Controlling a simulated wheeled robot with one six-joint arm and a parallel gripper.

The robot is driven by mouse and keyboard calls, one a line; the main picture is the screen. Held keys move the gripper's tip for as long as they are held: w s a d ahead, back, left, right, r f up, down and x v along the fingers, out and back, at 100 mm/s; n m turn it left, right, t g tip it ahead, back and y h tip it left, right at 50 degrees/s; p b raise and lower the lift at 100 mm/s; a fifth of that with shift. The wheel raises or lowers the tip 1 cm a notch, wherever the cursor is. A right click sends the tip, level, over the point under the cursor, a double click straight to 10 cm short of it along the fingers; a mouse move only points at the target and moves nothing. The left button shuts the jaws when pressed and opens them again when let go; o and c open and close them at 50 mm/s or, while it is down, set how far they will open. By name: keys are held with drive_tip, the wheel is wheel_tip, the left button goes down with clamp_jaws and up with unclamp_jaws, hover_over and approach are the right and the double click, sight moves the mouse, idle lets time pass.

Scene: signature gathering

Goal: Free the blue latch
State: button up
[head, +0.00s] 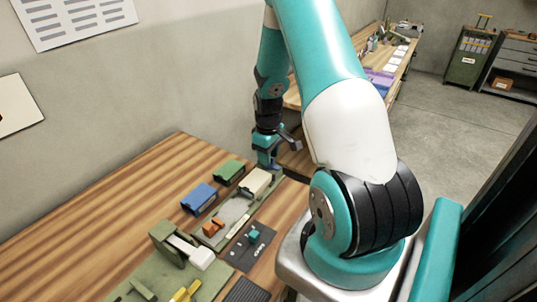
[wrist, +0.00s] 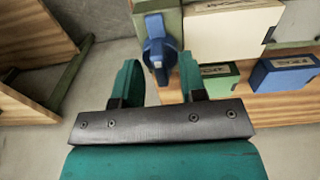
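The blue latch (wrist: 154,45) is on the end of a green housing (wrist: 172,22) in the wrist view, with its narrow lever pointing toward my gripper. My gripper (wrist: 160,66) is open, its two teal fingers apart. The lever's tip lies between the fingers in the picture, nearer the right one; I cannot tell whether they touch. In the head view my gripper (head: 267,158) is at the far right end of the fixture, and a bit of blue (head: 277,167) shows beside it. My gripper hides most of the latch there.
A cream block (head: 256,181) adjoins the latch housing. A blue box (head: 198,198) and a green box (head: 229,170) stand behind the fixture. A dark plate (head: 250,246) with small parts lies in front. The wooden bench (head: 110,205) is bare at left.

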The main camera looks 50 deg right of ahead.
wheel_tip(320, 180, up, 17)
drive_tip(key=b, duration=0.2)
drive_tip(key=shift+r+b, duration=0.2)
drive_tip(key=shift+b, duration=0.1)
idle(0.4)
drive_tip(key=s+a+r+n+t+y, duration=0.1)
drive_tip(key=a+r+n, duration=0.1)
drive_tip(key=a, duration=1)
drive_tip(key=s+a+r+n+y, duration=0.1)
drive_tip(key=a+r, duration=0.1)
drive_tip(key=a, duration=1)
drive_tip(key=s+a+r+n+g+y, duration=0.1)
drive_tip(key=s+a+n+y, duration=0.1)
drive_tip(key=s+a, duration=1.1)
drive_tip(key=shift+s+a+r+n, duration=0.15)
drive_tip(key=shift+s+a+n, duration=0.15)
drive_tip(key=shift+a+n, duration=0.3)
